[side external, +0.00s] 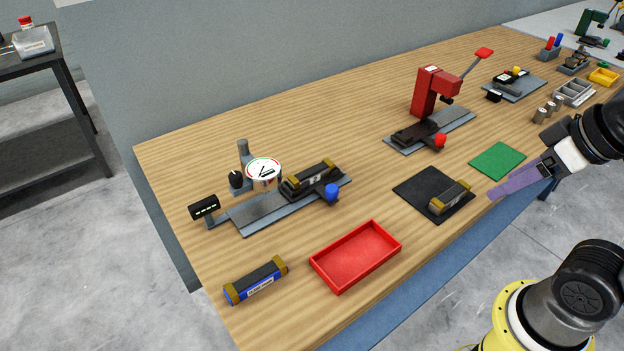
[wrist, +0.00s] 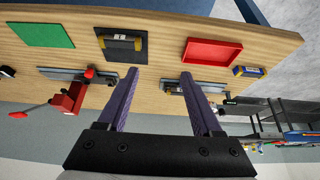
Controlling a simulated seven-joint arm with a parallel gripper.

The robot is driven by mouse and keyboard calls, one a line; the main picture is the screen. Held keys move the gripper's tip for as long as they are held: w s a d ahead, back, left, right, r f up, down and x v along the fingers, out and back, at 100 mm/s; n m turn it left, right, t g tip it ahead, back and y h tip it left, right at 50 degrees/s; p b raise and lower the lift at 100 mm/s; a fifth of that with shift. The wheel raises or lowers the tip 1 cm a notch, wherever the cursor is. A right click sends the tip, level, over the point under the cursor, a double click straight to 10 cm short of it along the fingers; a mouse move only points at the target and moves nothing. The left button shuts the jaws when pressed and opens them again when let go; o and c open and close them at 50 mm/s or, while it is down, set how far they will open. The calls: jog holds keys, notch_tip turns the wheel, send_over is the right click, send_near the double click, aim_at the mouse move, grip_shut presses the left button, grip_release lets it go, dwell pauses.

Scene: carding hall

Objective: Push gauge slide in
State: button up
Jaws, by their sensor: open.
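The gauge station stands at the left of the bench, with a white-faced dial gauge (side external: 263,170) on a post above a grey rail (side external: 260,213). Its dark slide (side external: 302,191) with a blue knob (side external: 332,191) sits towards the right end of the rail, right of the dial. A dark block with brass ends (side external: 312,175) lies on the slide. My gripper (side external: 497,190) is far to the right, above the bench's front edge, open and empty. In the wrist view its purple fingers (wrist: 158,75) are wide apart, and the right one partly hides the gauge station (wrist: 172,87).
A red tray (side external: 391,254) and a blue block with brass ends (side external: 256,280) lie in front of the gauge. A black mat (side external: 413,188) bearing another block (side external: 449,198) lies between gauge and gripper. A red lever press (side external: 428,92) stands behind; a green mat (side external: 498,160) is at right.

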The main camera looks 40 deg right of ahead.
jog(key=w+r, duration=0.5)
jog(key=r, duration=0.2)
jog(key=n+g, duration=0.3)
jog(key=g, duration=0.3)
send_over(332, 188)
notch_tip(332, 188, down, 11)
notch_tip(332, 188, down, 12)
jog(key=shift+f, duration=0.25)
jog(key=shift+c, duration=0.3)
grip_shut()
